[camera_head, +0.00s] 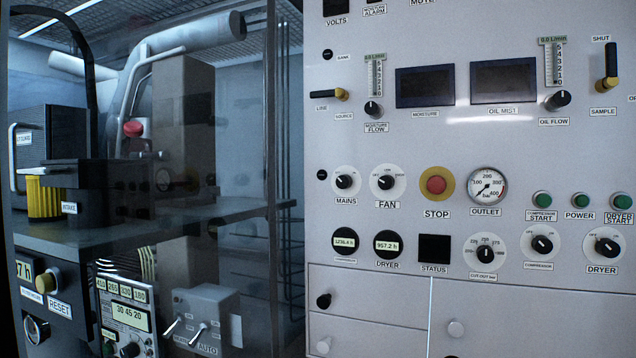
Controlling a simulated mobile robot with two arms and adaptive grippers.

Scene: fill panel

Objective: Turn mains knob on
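The mains knob (344,181) is a small black rotary knob on a round white dial, above a "MAINS" label on the white panel (400,140). It sits left of the fan knob (385,182). Its pointer looks tilted, but the exact setting is too small to read. Neither of my grippers shows in the head view, and nothing covers or touches the knob.
Right of the knobs are a red stop button (436,185) on a yellow ring and an outlet gauge (487,186). Hour displays (345,241) sit below. A glass-like partition and machinery stand left of the panel. The space before the knobs looks clear.

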